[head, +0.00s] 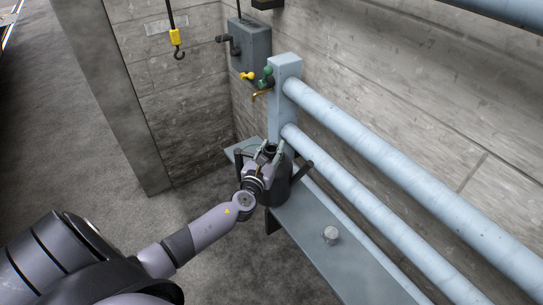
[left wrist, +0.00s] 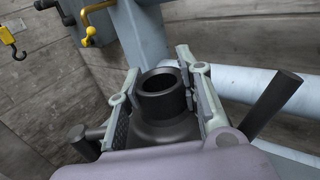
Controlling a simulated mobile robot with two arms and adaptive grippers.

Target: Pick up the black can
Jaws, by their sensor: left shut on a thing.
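The black can (head: 277,189) is a dark vessel with an open round neck and a handle-like bar on each side. It stands on the grey-blue ledge beside the pipes in the head view. My left gripper (head: 269,152) is shut on its neck from above and in front. In the left wrist view the can's open neck (left wrist: 162,97) sits between the two fingers of my left gripper (left wrist: 158,92), one on each side. Part of the can's body is hidden by my gripper. My right gripper is out of view.
Light blue pipes (head: 380,145) run along the wall to the right of the can. A yellow hook (head: 176,40) hangs at upper left.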

